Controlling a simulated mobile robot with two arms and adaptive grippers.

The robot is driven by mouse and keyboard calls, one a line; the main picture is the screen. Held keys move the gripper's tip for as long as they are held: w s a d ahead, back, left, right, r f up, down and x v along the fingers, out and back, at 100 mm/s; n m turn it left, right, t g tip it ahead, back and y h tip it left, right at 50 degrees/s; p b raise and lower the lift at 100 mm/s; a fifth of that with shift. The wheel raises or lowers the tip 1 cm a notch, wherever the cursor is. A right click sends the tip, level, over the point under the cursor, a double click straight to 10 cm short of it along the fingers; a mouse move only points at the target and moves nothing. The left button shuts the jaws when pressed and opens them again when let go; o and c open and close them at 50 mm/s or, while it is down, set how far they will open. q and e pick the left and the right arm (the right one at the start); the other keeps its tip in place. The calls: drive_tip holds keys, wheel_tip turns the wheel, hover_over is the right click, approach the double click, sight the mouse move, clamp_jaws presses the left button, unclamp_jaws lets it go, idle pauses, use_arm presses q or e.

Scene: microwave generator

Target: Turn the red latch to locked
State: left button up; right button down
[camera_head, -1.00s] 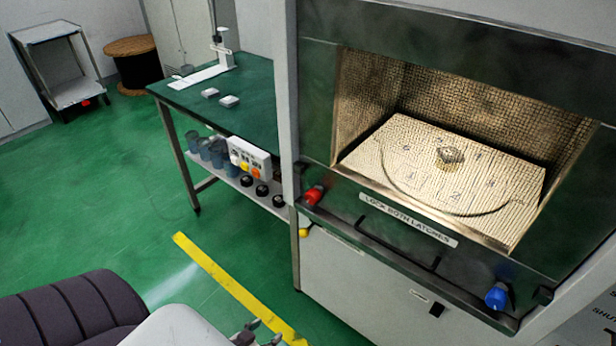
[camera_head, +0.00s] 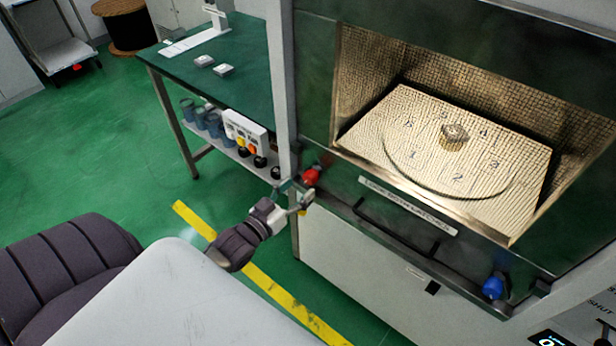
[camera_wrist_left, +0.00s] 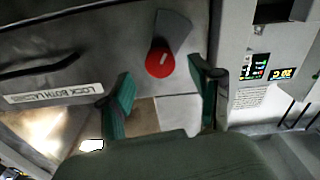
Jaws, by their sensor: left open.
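The red latch (camera_head: 311,177) is a round red knob at the left end of the dark front panel of the microwave chamber. It also shows in the left wrist view (camera_wrist_left: 160,62), with a white mark on its face and a dark grey plate behind it. My left gripper (camera_head: 298,194) is just in front of and slightly below the red latch. In the left wrist view its green-padded fingers (camera_wrist_left: 165,88) stand apart, with the latch ahead between them and nothing held. Whether a finger touches the latch cannot be told. My right gripper is not in view.
A blue latch (camera_head: 493,287) is at the panel's right end. A dark handle (camera_head: 395,228) and the label "LOCK BOTH LATCHES" (camera_head: 408,205) lie between the latches. The open chamber holds a numbered turntable with a small block (camera_head: 454,137). A green bench (camera_head: 225,85) stands left.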

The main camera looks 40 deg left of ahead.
sight(307, 181)
use_arm(q)
drive_tip(key=w, duration=0.3)
drive_tip(key=shift+w+d+r, duration=0.1)
drive_tip(key=shift+w+d, duration=0.05)
drive_tip(key=shift+w, duration=0.65)
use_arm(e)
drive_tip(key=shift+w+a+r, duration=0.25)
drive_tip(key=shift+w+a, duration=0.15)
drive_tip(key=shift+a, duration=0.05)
use_arm(q)
drive_tip(key=c, duration=1.1)
drive_tip(key=shift+c, duration=0.2)
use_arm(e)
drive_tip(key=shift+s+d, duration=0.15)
